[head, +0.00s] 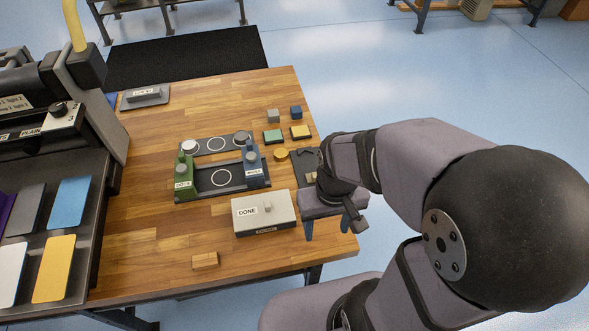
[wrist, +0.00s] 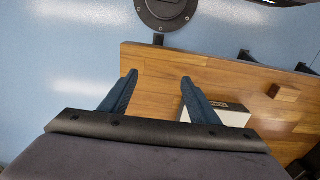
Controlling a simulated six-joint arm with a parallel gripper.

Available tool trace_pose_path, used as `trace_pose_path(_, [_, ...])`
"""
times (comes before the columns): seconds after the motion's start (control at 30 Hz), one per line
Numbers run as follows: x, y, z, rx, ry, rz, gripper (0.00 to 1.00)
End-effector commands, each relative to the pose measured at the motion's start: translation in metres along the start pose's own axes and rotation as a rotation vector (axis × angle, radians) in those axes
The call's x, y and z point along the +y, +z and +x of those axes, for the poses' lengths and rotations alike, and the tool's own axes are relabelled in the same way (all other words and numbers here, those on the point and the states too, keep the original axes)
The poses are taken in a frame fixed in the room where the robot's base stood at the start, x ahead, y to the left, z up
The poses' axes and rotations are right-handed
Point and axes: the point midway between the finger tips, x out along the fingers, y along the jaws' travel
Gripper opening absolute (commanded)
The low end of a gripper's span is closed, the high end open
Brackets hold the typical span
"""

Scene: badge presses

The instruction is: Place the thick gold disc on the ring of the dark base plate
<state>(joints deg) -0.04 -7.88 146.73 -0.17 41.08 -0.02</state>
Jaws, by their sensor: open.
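A small gold disc (head: 281,155) lies on the wooden table, right of the presses. A dark base plate (head: 203,184) with a white ring (head: 220,177) lies between the green DOTS press (head: 184,178) and the blue press (head: 253,168). Its ring looks bare. A second dark plate (head: 228,143) behind it has a ring, with a round pale piece at its left and a grey one at its right. My gripper (head: 327,229) is open and empty at the table's right edge, apart from the disc. The wrist view shows its spread fingers (wrist: 158,77) above the table edge; no disc shows there.
A grey DONE box (head: 280,219) stands between the base plate and my gripper, also partly visible in the wrist view (wrist: 232,115). A wooden block (head: 205,260) lies at the front. The left front tabletop is clear.

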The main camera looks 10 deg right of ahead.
Motion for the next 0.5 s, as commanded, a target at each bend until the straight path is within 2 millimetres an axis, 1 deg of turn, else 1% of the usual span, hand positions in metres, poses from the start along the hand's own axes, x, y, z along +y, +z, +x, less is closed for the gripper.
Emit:
trace_pose_path(0.17, [0.0,-0.007,-0.003,-0.001,-0.001,0.042,0.56])
trace_pose_path(0.27, [-0.001,-0.02,-0.007,-0.002,-0.001,0.124,0.56])
trace_pose_path(0.37, [-0.003,-0.042,-0.014,-0.001,-0.001,0.261,0.56])
trace_pose_path(0.47, [-0.006,-0.071,-0.022,-0.002,-0.001,0.445,0.56])
trace_pose_path(0.5, [-0.007,-0.083,-0.025,-0.001,-0.001,0.529,0.56])
